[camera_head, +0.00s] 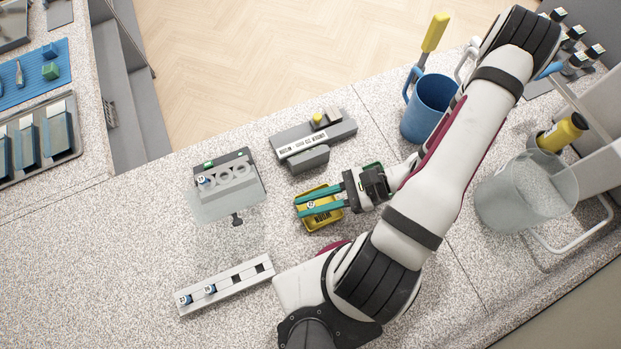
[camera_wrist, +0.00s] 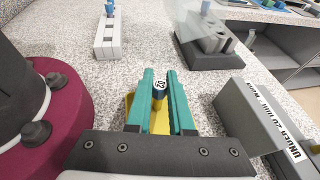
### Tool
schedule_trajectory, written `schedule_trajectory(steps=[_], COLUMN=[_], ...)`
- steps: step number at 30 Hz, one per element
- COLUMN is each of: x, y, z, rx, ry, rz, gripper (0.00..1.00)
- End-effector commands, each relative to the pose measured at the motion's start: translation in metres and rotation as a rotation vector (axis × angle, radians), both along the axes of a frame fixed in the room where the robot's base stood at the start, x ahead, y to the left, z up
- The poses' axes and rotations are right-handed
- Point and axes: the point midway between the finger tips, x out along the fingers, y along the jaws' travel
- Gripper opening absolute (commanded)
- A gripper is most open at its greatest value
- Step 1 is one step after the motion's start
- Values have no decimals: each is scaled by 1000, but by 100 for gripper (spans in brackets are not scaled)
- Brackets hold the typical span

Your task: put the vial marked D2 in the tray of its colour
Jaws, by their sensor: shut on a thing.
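My gripper (camera_head: 308,204) has teal fingers and is shut on a small vial, which shows in the wrist view (camera_wrist: 160,86) with a pale top whose marking looks like D2 turned over. The vial's body is mostly hidden by the fingers; a dark blue band shows. The yellow tray (camera_head: 321,222) lies directly under the fingers, and part of it shows between them in the wrist view (camera_wrist: 134,105). I cannot tell whether the vial touches the tray. A green patch (camera_head: 373,166) shows behind my gripper, mostly hidden.
A white rack (camera_head: 240,279) holds two vials at its left end. A grey holder (camera_head: 243,181) with round holes holds one vial. A grey device (camera_head: 312,139) stands close behind the tray. A blue mug (camera_head: 430,110) and a clear beaker (camera_head: 518,195) are right.

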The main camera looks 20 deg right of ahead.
Motion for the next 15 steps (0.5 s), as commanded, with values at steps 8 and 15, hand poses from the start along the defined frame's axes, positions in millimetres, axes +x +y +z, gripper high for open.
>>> schedule_trajectory(steps=[8, 15], x=[0, 0], y=[0, -1], z=[-2, -2], rx=[0, 0], ry=[0, -1], rz=[0, 0], gripper=[0, 50])
